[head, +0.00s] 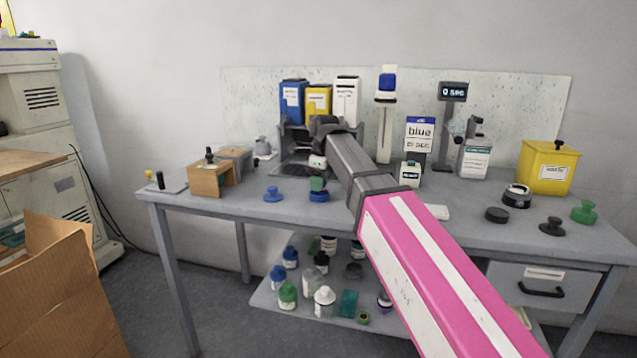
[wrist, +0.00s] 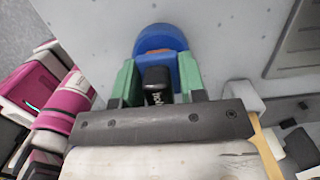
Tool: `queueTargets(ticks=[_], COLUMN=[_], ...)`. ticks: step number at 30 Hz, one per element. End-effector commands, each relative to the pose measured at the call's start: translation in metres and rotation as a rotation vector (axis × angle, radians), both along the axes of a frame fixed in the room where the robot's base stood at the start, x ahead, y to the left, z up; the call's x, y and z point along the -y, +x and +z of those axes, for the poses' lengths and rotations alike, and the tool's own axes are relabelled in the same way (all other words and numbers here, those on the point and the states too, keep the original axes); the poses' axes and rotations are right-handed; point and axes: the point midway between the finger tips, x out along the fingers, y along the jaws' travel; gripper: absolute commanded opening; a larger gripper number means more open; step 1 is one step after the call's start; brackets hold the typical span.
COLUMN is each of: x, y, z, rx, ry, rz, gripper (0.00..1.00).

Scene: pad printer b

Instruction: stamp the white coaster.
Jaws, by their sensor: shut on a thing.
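My gripper (head: 318,184) is low over the front left of the grey table in the head view. In the wrist view its green fingers (wrist: 157,85) are shut on a blue round-based stamp (wrist: 160,38) with a dark upright part between them. The stamp (head: 319,196) also shows below the fingers in the head view, at or just above the tabletop; I cannot tell which. A flat white piece (head: 437,212) lies right of my arm, partly hidden by it; I cannot tell if it is the white coaster.
A second blue knobbed piece (head: 272,194) stands left of my gripper. A wooden stand (head: 210,180) is farther left. Blue, yellow and white containers (head: 318,100) stand behind. A yellow box (head: 547,167) stands at right.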

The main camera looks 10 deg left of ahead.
Motion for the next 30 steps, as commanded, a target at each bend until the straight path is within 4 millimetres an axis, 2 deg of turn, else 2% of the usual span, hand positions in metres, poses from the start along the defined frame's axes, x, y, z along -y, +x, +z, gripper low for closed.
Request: queueTargets(ticks=[30], x=[0.0], y=[0.0], z=[-0.01], rx=[0.0], ry=[0.0], rz=[0.0], gripper=[0.23])
